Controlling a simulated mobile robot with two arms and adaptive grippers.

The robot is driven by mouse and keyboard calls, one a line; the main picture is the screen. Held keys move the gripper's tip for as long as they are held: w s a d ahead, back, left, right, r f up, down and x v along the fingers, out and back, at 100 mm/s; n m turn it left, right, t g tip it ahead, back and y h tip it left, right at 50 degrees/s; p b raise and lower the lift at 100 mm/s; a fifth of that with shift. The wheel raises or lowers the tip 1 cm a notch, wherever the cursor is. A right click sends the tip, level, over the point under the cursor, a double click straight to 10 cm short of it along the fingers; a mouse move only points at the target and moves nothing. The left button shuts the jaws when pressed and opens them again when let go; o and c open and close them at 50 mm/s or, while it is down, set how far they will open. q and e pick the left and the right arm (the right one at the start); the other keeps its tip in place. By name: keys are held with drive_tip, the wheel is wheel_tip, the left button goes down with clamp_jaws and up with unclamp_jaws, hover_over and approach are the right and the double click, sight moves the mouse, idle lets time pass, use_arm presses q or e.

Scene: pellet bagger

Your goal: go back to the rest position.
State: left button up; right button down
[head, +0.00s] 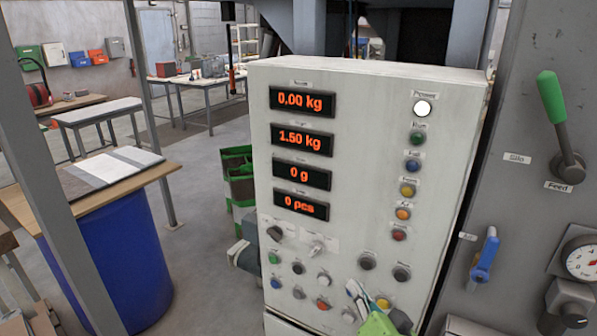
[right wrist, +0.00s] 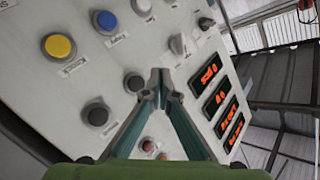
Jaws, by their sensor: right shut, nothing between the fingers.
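My right gripper (head: 358,293) shows at the bottom of the head view, in front of the lower button rows of the white control panel (head: 375,160). Its fingers are shut and empty; in the right wrist view the fingertips (right wrist: 160,78) meet over the panel face, among the buttons. I cannot tell whether they touch the panel. The panel's displays read 0.00 kg, 1.50 kg, 0 g and 0 pcs. The white Power lamp (head: 423,108) is lit. The gripper hides some lower buttons. My left gripper is not in view.
A grey machine frame with a green Feed lever (head: 552,97), a blue valve handle (head: 485,254) and a gauge (head: 582,262) stands close on the right. A blue drum (head: 122,265) under a wooden board is at left. Open floor (head: 205,215) lies between drum and panel.

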drive_tip(key=shift+s+a, duration=0.5)
drive_tip(key=shift+s, duration=0.25)
drive_tip(key=s+d+f+n+g+h+b, duration=0.1)
drive_tip(key=s+f+g, duration=0.3)
drive_tip(key=f, duration=1)
drive_tip(key=s+f+n+g+b, duration=0.1)
drive_tip(key=s+f, duration=0.4)
drive_tip(key=f, duration=1)
drive_tip(key=s+d+f+n+g+h+b, duration=0.1)
drive_tip(key=s+f+n+g+b, duration=0.3)
drive_tip(key=f, duration=1)
drive_tip(key=s+d+f+g, duration=0.1)
drive_tip(key=s+f+g, duration=0.1)
drive_tip(key=s+f, duration=0.5)
drive_tip(key=s+d+f+n+g, duration=0.1)
drive_tip(key=s+f, duration=0.6)
drive_tip(key=s, duration=0.9)
drive_tip(key=s+d+f+g+h, duration=0.1)
drive_tip(key=s+d+f+g, duration=0.2)
drive_tip(key=s+f, duration=0.5)
drive_tip(key=s, duration=0.3)
drive_tip(key=shift+s+d+n+b, duration=0.25)
drive_tip(key=shift+s+n+b, duration=0.05)
drive_tip(key=shift+b, duration=0.05)
drive_tip(key=shift+f, duration=0.1)
